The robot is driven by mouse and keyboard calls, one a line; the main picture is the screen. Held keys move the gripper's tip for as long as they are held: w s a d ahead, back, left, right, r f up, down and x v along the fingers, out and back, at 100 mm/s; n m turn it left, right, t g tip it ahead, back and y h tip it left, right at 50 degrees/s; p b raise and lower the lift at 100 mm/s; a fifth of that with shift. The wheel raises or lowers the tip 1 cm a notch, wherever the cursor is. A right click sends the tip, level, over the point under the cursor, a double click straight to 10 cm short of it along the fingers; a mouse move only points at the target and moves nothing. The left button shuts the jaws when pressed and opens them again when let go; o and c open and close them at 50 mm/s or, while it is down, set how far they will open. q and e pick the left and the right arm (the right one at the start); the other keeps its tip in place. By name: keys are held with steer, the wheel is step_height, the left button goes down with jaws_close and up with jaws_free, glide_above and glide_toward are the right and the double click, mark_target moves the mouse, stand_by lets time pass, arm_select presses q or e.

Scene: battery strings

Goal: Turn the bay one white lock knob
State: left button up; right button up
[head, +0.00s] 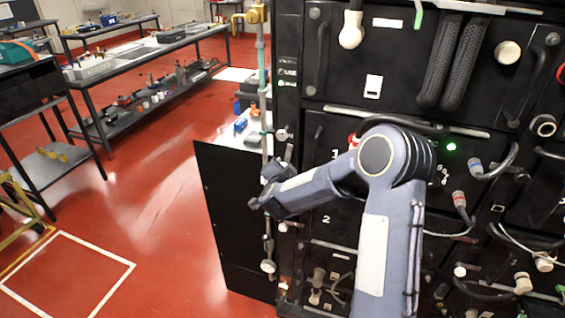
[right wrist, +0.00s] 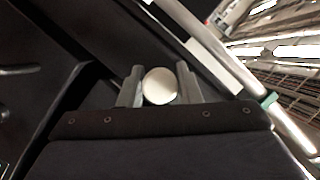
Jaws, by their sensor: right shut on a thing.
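A round white knob (right wrist: 160,86) sits between the two grey fingers of my right gripper (right wrist: 159,88) in the right wrist view. The fingers stand on either side of it and are shut on it. In the head view my right gripper (head: 265,188) is at the left edge of the black battery rack (head: 345,235), and the knob it holds is hidden there. Other pale knobs show along that edge, one above the gripper (head: 282,134) and one below it (head: 283,227). A "2" is marked on the rack below my forearm. My left gripper is not in view.
A black panel (head: 225,215) stands out to the left of the rack, close to my gripper. Cables and connectors (head: 460,200) hang on the rack front at the right. Workbenches (head: 150,48) stand at the back left. The red floor between is mostly clear.

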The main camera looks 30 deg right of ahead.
steer(key=shift+n+g+p, duration=0.5)
steer(key=shift+n+p, duration=0.2)
steer(key=shift+p, duration=0.2)
steer(key=shift+f+h, duration=0.1)
steer(key=shift+h, duration=0.2)
steer(key=o, duration=1)
steer(key=shift+c, duration=0.2)
steer(key=shift+s, duration=0.1)
steer(key=b+v, duration=0.1)
steer(key=v, duration=0.6)
steer(key=shift+s+a, duration=0.25)
